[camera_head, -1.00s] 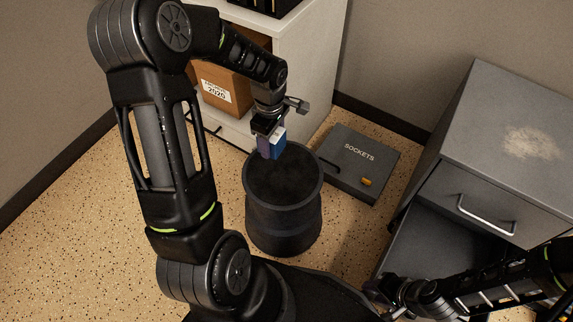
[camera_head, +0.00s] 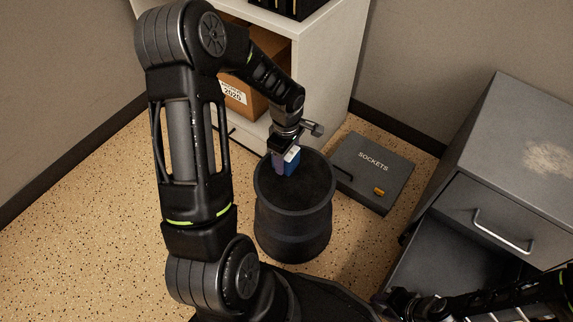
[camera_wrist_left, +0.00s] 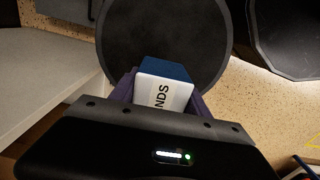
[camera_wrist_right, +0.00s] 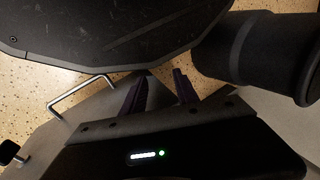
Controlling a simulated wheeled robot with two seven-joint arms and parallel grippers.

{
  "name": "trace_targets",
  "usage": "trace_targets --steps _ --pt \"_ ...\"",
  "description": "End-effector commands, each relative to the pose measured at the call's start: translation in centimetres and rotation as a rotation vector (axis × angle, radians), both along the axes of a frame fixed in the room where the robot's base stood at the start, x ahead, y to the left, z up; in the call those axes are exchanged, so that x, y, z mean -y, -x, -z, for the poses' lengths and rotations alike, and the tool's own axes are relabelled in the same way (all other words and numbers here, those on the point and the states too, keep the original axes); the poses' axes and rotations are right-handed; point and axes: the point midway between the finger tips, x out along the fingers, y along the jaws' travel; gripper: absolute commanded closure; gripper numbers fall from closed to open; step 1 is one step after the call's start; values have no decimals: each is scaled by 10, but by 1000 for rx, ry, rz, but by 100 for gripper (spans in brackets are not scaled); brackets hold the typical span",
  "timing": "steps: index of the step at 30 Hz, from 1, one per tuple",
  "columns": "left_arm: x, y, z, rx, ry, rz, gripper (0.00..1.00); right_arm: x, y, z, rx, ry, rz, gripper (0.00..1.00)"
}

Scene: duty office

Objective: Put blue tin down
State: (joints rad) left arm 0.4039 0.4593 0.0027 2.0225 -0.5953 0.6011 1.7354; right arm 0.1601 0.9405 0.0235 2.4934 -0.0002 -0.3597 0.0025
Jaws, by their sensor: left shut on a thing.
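The blue tin (camera_head: 292,158) has a white label face and is held between the purple fingers of my left gripper (camera_head: 281,168). In the left wrist view the tin (camera_wrist_left: 163,90) sits between both fingers (camera_wrist_left: 160,100), with part of a word, "NDS", on its white face. The tin is over the far part of the top of a black drum-like stand (camera_head: 294,225). I cannot tell whether it touches that top. My right gripper (camera_wrist_right: 157,90) has its two purple fingers apart with nothing between them, low at the right by the cabinet.
A grey case marked SOCKETS (camera_head: 365,180) lies on the floor right of the drum. A white shelf (camera_head: 325,70) with a cardboard box (camera_head: 245,100) stands behind. Floor at the left is clear.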

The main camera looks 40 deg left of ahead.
Motion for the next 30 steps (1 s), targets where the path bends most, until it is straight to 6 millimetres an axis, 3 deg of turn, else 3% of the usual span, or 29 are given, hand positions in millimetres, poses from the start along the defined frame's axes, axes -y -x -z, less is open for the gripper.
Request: trace_targets --steps 6,19,20,27,30 --pt "0 1 32 -3 2 -1 92 2 -2 10 4 4 5 64" --pt "0 0 38 -1 1 0 92 3 -3 14 5 5 8 64" --pt "0 0 38 -1 1 0 45 3 -3 14 6 5 8 64" --pt "0 0 37 -1 1 0 25 3 -3 12 6 5 8 64" --pt "0 0 37 -1 1 0 24 3 -3 12 5 5 8 64"
